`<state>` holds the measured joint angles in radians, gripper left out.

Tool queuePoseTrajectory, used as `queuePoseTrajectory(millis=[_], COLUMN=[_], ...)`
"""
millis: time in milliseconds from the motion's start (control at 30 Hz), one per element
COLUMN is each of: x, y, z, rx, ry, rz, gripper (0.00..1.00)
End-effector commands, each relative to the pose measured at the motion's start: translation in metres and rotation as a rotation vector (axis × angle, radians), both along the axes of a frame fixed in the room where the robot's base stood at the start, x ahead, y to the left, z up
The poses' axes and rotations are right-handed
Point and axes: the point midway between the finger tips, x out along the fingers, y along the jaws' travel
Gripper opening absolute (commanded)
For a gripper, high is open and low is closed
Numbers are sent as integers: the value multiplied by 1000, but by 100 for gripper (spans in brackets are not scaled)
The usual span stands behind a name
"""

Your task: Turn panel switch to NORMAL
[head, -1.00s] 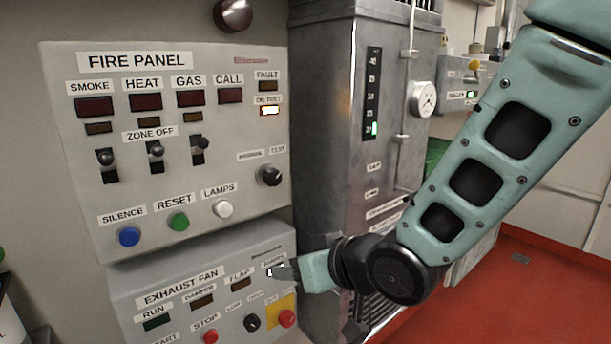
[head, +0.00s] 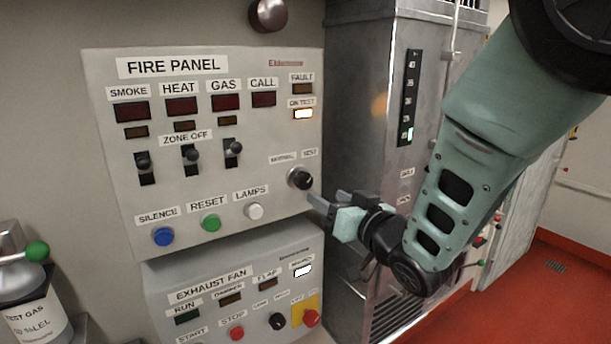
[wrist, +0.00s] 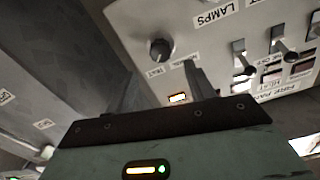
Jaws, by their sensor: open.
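The fire panel (head: 110,100) is a grey box on the wall in the head view. Its panel switch (head: 300,178) is a round black knob at the lower right, below the labels NORMAL and TEST. The ON TEST lamp (head: 303,114) above it is lit. My gripper (head: 322,200) is just right of and below the knob, apart from it. In the wrist view the knob (wrist: 161,49) shows beyond and between the fingers of my gripper (wrist: 158,78), which are open and empty. The knob's exact pointer direction is hard to tell.
Zone toggle switches (head: 190,158) and the white lamps button (head: 254,211) are left of the knob. The exhaust fan panel (head: 160,285) is below. A tall grey metal cabinet (head: 365,110) stands close on the right. A test gas bottle (head: 30,310) is at lower left.

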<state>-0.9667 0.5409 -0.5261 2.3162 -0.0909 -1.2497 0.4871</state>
Motion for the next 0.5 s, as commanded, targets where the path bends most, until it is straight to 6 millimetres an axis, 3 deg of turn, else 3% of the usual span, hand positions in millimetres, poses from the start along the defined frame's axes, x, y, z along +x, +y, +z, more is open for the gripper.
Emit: queuePoseTrajectory(millis=[300,500], x=[52,74], y=[36,50], z=[3,2], rx=[-3,-1], ry=[-1,1], rz=[1,0], gripper=[54,54])
